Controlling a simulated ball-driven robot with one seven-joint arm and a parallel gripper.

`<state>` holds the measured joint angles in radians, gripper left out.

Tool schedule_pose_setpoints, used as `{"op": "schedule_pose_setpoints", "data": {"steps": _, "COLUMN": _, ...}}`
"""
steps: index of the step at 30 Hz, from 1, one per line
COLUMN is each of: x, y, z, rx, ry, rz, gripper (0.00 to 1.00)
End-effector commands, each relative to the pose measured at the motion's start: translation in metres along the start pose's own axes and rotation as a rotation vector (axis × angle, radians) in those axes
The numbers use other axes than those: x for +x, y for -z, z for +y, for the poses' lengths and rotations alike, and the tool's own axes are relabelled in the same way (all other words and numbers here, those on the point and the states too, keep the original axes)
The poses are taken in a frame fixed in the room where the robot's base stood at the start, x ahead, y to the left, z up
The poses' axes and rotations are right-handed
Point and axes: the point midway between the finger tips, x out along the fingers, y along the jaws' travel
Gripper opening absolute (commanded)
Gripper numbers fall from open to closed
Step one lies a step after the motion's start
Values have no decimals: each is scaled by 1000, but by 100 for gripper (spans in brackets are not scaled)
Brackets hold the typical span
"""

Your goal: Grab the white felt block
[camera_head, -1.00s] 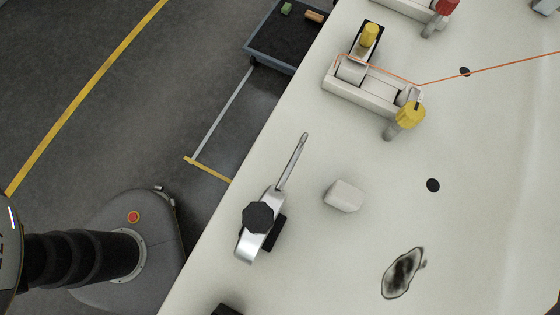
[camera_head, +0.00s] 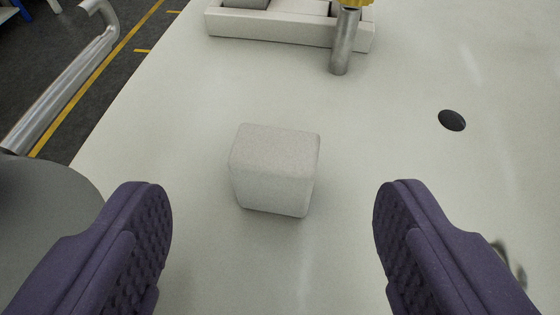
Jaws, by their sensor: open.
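The white felt block (camera_head: 274,170) is a small off-white block with rounded edges. It sits on the pale table near the middle of the camera view. My gripper (camera_head: 272,200) is open, with one purple ridged finger at the lower left and one at the lower right. The block lies ahead of and between the line of the two fingers, and neither finger touches it. Nothing hides the block.
A pale fixture (camera_head: 280,28) with a metal post (camera_head: 343,42) and yellow cap stands beyond the block. A black hole (camera_head: 452,120) is at the right. The table around the block is clear.

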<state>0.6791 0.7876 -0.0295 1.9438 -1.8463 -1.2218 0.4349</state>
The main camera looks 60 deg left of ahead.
Motion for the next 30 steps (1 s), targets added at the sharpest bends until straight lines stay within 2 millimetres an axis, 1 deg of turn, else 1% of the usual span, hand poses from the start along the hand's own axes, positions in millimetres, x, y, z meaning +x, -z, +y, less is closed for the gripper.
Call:
{"op": "schedule_pose_setpoints", "data": {"steps": 1, "x": 7, "y": -1, "z": 0, "rx": 0, "ry": 1, "rz": 0, "gripper": 74}}
{"op": "schedule_pose_setpoints", "data": {"steps": 8, "x": 34, "y": -3, "z": 2, "rx": -1, "ry": 0, "rz": 0, "gripper": 74}}
{"op": "schedule_pose_setpoints", "data": {"steps": 13, "x": 62, "y": -3, "z": 3, "rx": -2, "ry": 0, "rz": 0, "gripper": 74}}
{"op": "schedule_pose_setpoints", "data": {"steps": 15, "x": 67, "y": -2, "z": 3, "rx": -1, "ry": -1, "rz": -1, "gripper": 74}}
{"op": "schedule_pose_setpoints", "data": {"steps": 20, "x": 67, "y": 0, "z": 3, "rx": -1, "ry": -2, "rz": -1, "gripper": 74}}
{"op": "schedule_pose_setpoints", "data": {"steps": 21, "x": 67, "y": 0, "z": 3, "rx": -1, "ry": -2, "rz": -1, "gripper": 72}}
{"op": "schedule_pose_setpoints", "data": {"steps": 23, "x": 67, "y": 0, "z": 3, "rx": -1, "ry": -2, "rz": -1, "gripper": 58}}
{"op": "schedule_pose_setpoints", "data": {"steps": 24, "x": 67, "y": 0, "z": 3, "rx": -1, "ry": -2, "rz": -1, "gripper": 49}}
{"op": "schedule_pose_setpoints", "data": {"steps": 28, "x": 67, "y": 0, "z": 3, "rx": -1, "ry": -2, "rz": -1, "gripper": 20}}
{"op": "schedule_pose_setpoints", "data": {"steps": 30, "x": 67, "y": 0, "z": 3, "rx": -1, "ry": -2, "rz": -1, "gripper": 19}}
